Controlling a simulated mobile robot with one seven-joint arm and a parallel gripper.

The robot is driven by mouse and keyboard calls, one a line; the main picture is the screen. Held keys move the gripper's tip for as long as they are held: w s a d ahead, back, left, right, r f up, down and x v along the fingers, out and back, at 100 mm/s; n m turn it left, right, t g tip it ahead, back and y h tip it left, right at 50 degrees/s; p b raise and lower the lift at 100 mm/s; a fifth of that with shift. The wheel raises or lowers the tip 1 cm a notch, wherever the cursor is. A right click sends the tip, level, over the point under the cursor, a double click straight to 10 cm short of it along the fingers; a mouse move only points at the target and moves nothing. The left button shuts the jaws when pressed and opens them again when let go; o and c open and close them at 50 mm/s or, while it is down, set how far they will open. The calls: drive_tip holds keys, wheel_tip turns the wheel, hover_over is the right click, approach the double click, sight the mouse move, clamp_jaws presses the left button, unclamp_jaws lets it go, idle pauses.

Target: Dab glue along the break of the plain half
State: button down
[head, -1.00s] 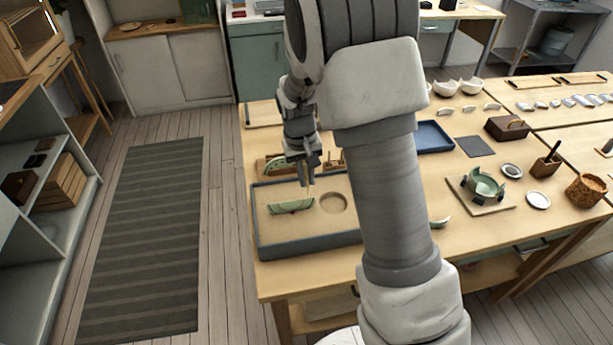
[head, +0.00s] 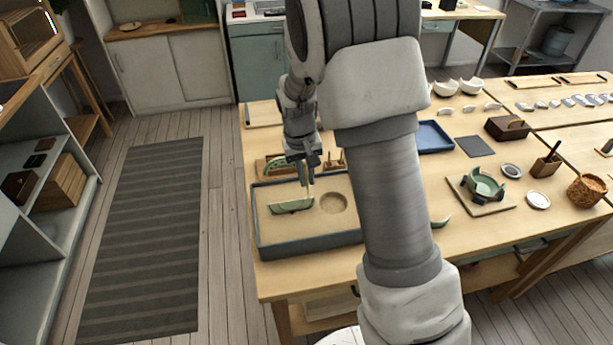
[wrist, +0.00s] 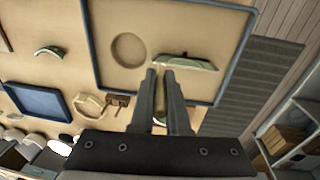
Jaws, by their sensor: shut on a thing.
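A green bowl half (head: 291,206) lies in the sand of the blue-grey tray (head: 310,245), a pale line along its upper edge; it also shows in the wrist view (wrist: 186,63). My gripper (head: 306,178) is shut on a thin pale stick (head: 308,191), pointing down at the right end of the half. I cannot tell whether the tip touches it. In the wrist view my gripper's fingers (wrist: 163,76) are close together just beside the half, and the stick is not clear. Another green piece (head: 274,166) stands in a wooden holder behind the tray, partly hidden by my gripper.
A round hollow (head: 333,202) in the sand is empty. Right of my arm are a blue tray (head: 435,136), a dark mat (head: 475,146), a clamped green bowl (head: 486,186) on a board and a loose green shard (head: 441,223).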

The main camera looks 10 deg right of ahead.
drive_tip(key=shift+a, duration=0.1)
drive_tip(key=shift+a+r, duration=0.1)
drive_tip(key=shift+a, duration=1.05)
drive_tip(key=shift+f, duration=0.3)
idle(0.4)
drive_tip(key=shift+r, duration=0.2)
drive_tip(key=shift+a, duration=0.1)
idle(0.3)
drive_tip(key=shift+a+r, duration=0.1)
drive_tip(key=shift+a, duration=1)
drive_tip(key=shift+f, duration=0.35)
idle(0.4)
drive_tip(key=shift+r, duration=0.25)
